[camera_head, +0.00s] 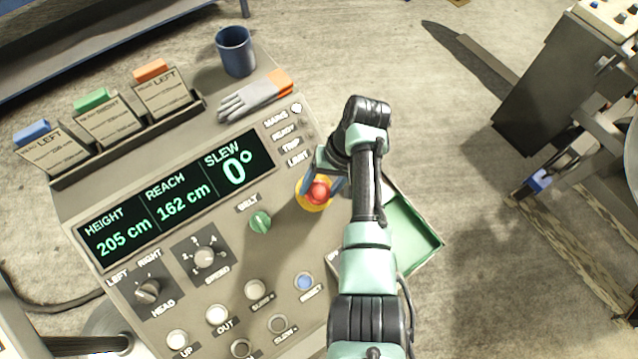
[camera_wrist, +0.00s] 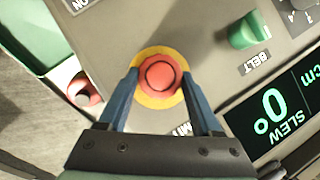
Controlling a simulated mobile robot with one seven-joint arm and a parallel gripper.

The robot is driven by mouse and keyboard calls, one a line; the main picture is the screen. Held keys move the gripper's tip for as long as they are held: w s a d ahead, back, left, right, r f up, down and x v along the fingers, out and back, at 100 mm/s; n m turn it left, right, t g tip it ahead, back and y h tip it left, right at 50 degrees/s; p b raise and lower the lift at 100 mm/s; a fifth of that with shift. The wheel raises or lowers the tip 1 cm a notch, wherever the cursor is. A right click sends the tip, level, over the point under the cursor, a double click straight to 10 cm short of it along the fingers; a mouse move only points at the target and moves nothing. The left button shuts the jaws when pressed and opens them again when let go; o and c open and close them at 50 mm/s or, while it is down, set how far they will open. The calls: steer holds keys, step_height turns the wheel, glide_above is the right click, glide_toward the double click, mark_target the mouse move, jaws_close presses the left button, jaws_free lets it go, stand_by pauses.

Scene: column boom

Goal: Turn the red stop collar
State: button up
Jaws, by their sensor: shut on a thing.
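The red stop collar (camera_head: 319,191) is a round red knob on a yellow ring, set in the grey control panel right of the display. In the wrist view the red collar (camera_wrist: 160,75) is near the middle, with a raised round centre. My gripper (camera_head: 322,184) reaches down over it from the right. In the wrist view my gripper (camera_wrist: 158,80) has its two blue fingers on either side of the red collar, shut on it. The fingers cover parts of the yellow ring.
The green belt knob (camera_head: 261,222) is left of the collar. The display (camera_head: 175,200) reads height 205 cm, reach 162 cm, slew 0°. Gloves (camera_head: 255,98) and a blue mug (camera_head: 236,52) lie behind. A green-lined tray (camera_head: 432,243) is at right, partly behind my arm.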

steer(key=m+y, duration=0.1)
steer(key=m, duration=0.1)
steer(key=m+y, duration=0.1)
steer(key=m, duration=0.1)
steer(key=shift+d+t, duration=0.2)
steer(key=shift+t, duration=0.1)
steer(key=shift+y, duration=0.3)
steer(key=o, duration=1.4)
steer(key=shift+f, duration=0.1)
steer(key=shift+v, duration=6.55)
